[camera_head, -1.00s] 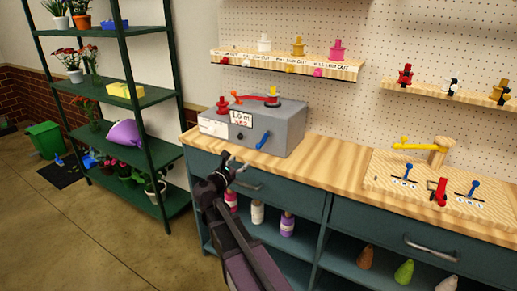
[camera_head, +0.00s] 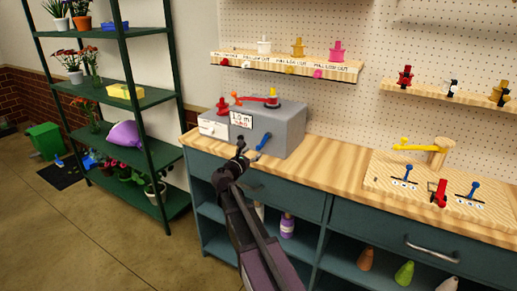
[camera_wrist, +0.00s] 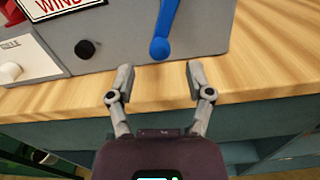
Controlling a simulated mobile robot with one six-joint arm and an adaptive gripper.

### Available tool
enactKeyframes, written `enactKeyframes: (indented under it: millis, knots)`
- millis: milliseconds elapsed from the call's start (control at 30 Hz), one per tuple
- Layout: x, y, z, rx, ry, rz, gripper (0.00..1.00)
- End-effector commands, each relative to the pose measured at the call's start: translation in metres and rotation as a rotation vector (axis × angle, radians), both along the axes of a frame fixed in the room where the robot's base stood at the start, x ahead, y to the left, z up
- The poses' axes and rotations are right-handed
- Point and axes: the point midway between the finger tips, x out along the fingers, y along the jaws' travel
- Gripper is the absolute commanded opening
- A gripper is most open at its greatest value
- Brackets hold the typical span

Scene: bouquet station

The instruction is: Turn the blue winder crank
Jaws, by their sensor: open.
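The blue winder crank (camera_head: 263,141) is on the front face of the grey winder box (camera_head: 287,131), on the wooden counter. In the wrist view the crank (camera_wrist: 161,36) hangs as a slanted lever with a rounded lower end, in front of the grey box (camera_wrist: 120,40). My gripper (camera_wrist: 157,75) is open and empty. Its fingertips are below the crank's lower end, one to each side of it in the picture, and apart from it. In the head view my gripper (camera_head: 247,154) is close to the crank, at the counter's front edge.
A black knob (camera_wrist: 85,49) and a white knob (camera_wrist: 11,71) are left of the crank. A red and yellow piece is on top of the box. The wooden counter (camera_head: 335,156) is clear right of the box, up to a board (camera_head: 378,183) with levers.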

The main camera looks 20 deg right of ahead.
Motion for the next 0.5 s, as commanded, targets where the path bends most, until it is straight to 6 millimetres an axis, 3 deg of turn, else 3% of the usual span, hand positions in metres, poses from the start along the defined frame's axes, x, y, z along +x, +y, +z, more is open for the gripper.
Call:
enactKeyframes:
  millis: [200, 500]
  knots:
    - [0.021, -0.025, 0.000, 0.000, 0.000, -0.001, 0.67]
    - [0.031, -0.040, 0.000, 0.000, 0.000, 0.000, 0.67]
